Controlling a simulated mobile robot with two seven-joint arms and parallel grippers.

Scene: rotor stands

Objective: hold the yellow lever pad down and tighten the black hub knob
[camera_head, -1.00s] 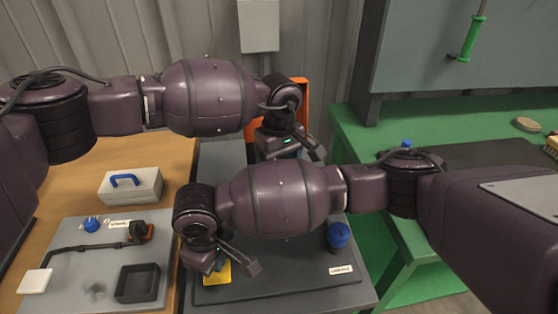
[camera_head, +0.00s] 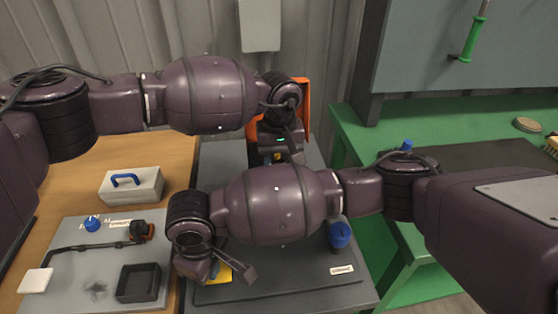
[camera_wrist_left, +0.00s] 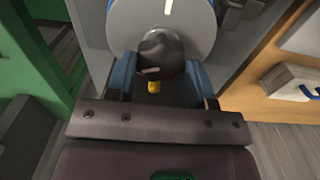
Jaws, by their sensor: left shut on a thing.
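The black hub knob (camera_wrist_left: 160,55) sits in front of a round grey disc (camera_wrist_left: 190,15) in the left wrist view. My left gripper (camera_wrist_left: 158,82) is shut on it, one finger on each side. A small yellow bit shows just below the knob. In the head view my left gripper (camera_head: 281,150) is beside the orange part of the stand. The yellow lever pad (camera_head: 222,273) is partly hidden under my right gripper (camera_head: 222,272). The right gripper's fingers look spread over the pad; whether they touch it I cannot tell.
An orange upright (camera_head: 304,100) stands behind my left gripper. A blue knob (camera_head: 340,235) is on the dark base plate at right. A grey board with a black tray (camera_head: 138,283) and a white box with a blue handle (camera_head: 131,187) lie left. A green bench (camera_head: 435,115) is at right.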

